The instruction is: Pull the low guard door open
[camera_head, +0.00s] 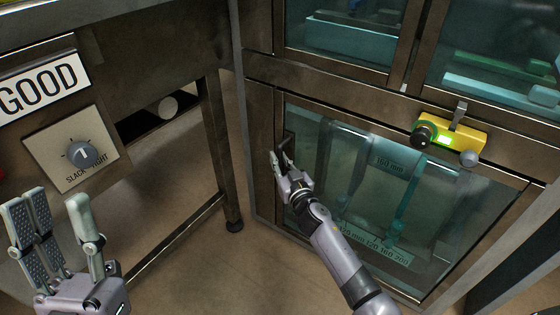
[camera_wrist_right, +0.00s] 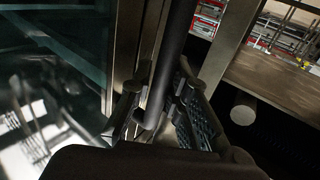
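The low guard door (camera_head: 345,232) is a framed, tinted clear panel in the lower part of the cabinet and looks flush with its frame. Its dark bar handle (camera_head: 288,146) is at the door's left side. My right gripper (camera_head: 282,162) is at this handle. In the right wrist view the handle (camera_wrist_right: 172,65) runs between the two fingers (camera_wrist_right: 158,108), which close in on it from both sides. My left gripper (camera_head: 62,215) is open and empty at the lower left, away from the door.
A yellow box with a green display and dark knob (camera_head: 452,135) sits on the rail above the door's right part. A bench with a slack/tight dial (camera_head: 82,153) and a leg (camera_head: 220,150) stands left. Open floor (camera_head: 190,260) lies before the door.

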